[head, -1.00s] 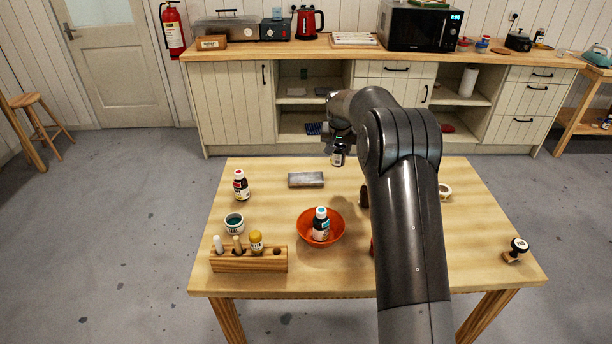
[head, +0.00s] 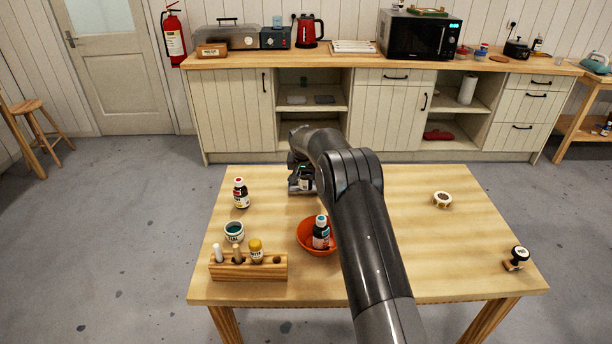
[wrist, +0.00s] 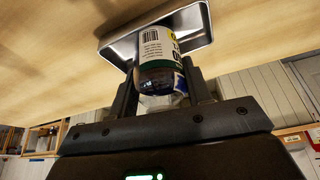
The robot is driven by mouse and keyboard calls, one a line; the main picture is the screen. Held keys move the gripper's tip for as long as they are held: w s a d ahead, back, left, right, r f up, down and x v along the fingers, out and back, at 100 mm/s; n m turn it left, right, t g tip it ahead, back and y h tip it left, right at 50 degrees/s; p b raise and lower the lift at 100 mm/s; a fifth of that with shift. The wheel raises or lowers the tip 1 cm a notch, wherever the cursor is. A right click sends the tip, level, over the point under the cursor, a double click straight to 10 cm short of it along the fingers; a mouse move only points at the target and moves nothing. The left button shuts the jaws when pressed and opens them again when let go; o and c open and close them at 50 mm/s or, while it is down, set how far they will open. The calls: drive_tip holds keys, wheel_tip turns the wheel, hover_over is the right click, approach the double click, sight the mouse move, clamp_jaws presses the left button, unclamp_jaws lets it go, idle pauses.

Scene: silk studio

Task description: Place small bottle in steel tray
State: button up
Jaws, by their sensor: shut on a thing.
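My gripper (wrist: 160,95) is shut on a small bottle (wrist: 158,48) with a white barcoded label. In the head view, the held bottle (head: 306,180) shows partly beside my arm. The bottle is at the steel tray (wrist: 204,22), overlapping its open inside in the wrist view. Whether its base touches the tray floor I cannot tell. In the head view, the steel tray (head: 293,191) is mostly hidden behind my gripper and arm.
An orange bowl (head: 304,243) holds a blue-capped bottle (head: 321,236). A red-capped bottle (head: 240,194), a small teal-filled cup (head: 234,232) and a wooden rack (head: 230,271) stand at left. A round ring (head: 442,200) and a stamp (head: 517,259) are at right. The table's right half has free room.

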drive_tip(key=shift+f, duration=0.25)
drive_tip(key=o, duration=1)
drive_tip(key=shift+o, duration=0.2)
drive_tip(key=v, duration=1.2)
drive_tip(key=shift+r, duration=0.2)
drive_tip(key=s+d+r, duration=0.5)
drive_tip(key=s+r, duration=0.4)
drive_tip(key=s, duration=0.3)
drive_tip(key=s+d+r, duration=0.5)
drive_tip(key=s+r, duration=0.4)
drive_tip(key=s, duration=0.2)
drive_tip(key=s+d+f+n, duration=0.1)
drive_tip(key=s+d+f, duration=0.1)
drive_tip(key=s, duration=1.3)
drive_tip(key=s+d+f+t, duration=0.1)
drive_tip(key=s+d+f, duration=0.1)
drive_tip(key=s, duration=1.2)
drive_tip(key=shift+s+d+n+y, duration=0.3)
drive_tip(key=shift+s+n, duration=0.1)
